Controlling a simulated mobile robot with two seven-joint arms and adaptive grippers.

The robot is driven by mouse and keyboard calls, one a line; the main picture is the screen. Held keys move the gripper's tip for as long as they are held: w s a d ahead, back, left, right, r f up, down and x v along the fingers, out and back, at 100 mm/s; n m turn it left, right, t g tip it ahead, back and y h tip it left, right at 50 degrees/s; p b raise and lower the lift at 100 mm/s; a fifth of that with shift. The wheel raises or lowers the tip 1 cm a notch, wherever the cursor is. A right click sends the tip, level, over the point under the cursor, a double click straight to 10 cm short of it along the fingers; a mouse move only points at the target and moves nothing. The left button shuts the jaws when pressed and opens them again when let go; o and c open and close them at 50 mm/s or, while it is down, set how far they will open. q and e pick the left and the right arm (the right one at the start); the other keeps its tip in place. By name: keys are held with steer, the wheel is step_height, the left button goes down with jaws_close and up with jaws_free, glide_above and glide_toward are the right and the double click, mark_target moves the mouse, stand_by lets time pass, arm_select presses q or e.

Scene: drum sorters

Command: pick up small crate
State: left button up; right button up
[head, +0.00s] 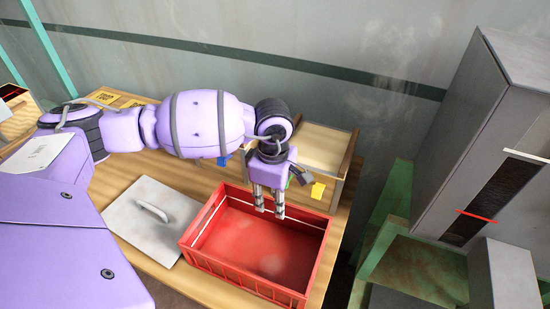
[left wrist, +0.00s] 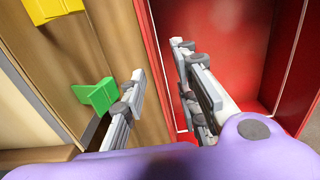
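The small crate (head: 240,279) is red, open-topped and looks empty, and it stands upright on the wooden table. Its red inside fills the right of the left wrist view (left wrist: 228,30). My left gripper (head: 270,209) points down at the crate's far side, near the far rim. In the left wrist view my left gripper (left wrist: 160,62) has its fingers apart, with the edge of the crate's wall showing between them. Nothing is held. Whether a finger touches the wall cannot be told. My right gripper is not in view.
A grey lid-like panel with a handle (head: 152,211) lies left of the crate. A wooden box (head: 322,150) with coloured tabs, including a yellow one (head: 318,190), stands behind it. A green frame (head: 420,268) and a grey cabinet (head: 490,130) stand to the right.

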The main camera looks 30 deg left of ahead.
arm_select(q)
steer(key=shift+f, duration=0.75)
jaws_close()
steer(key=shift+r, duration=0.1)
